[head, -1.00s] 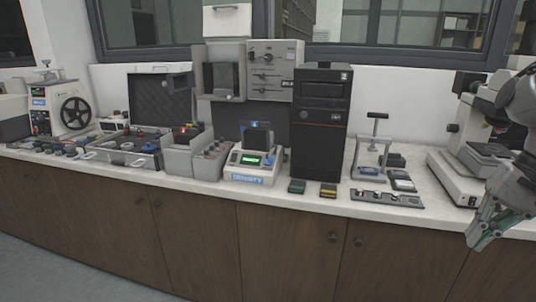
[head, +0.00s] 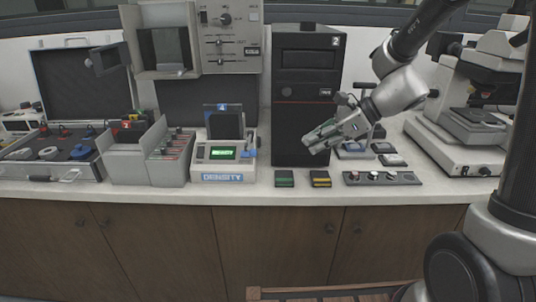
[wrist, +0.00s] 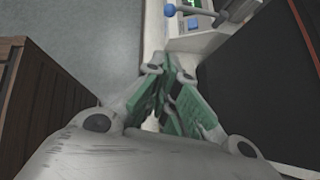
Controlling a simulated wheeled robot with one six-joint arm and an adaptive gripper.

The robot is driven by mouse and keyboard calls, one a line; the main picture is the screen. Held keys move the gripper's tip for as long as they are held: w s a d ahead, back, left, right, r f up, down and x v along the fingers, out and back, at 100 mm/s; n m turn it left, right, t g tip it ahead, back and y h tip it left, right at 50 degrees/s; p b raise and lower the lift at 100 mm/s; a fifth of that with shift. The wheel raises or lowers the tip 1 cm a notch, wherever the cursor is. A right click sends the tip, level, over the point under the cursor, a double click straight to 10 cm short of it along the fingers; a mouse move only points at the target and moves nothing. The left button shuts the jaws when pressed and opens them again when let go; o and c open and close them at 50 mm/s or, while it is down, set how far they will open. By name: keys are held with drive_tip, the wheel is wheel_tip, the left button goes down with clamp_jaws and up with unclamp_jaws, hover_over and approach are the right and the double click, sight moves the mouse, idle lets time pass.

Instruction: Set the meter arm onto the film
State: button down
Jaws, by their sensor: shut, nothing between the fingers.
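The density meter (head: 223,178) stands on the counter left of centre, with a lit green display and a "DENSITY" label. A dark plate (head: 226,125) with a blue "4" tag stands upright at its back; I cannot tell whether it is the film. A small blue part (head: 249,157) shows at the meter's right side, perhaps the meter arm's end. In the wrist view a grey lever (wrist: 208,24) shows at the top beside the meter. My gripper (head: 312,146) is shut and empty, in front of the black tower, right of the meter and apart from it. Its green-padded fingers (wrist: 178,95) meet in the wrist view.
The black tower (head: 300,95) stands right of the meter. A green block (head: 284,179) and a yellow-black block (head: 320,179) lie at the counter's front. A button strip (head: 382,178) and a microscope-like device (head: 470,125) are further right. A grey divided bin (head: 150,160) stands left.

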drive_tip(key=a+r+x, duration=0.1)
drive_tip(key=r+x, duration=0.1)
drive_tip(key=x, duration=1)
drive_tip(key=shift+w+a, duration=0.3)
drive_tip(key=shift+a, duration=0.3)
drive_tip(key=shift+a+f, duration=0.1)
drive_tip(key=shift+a, duration=0.05)
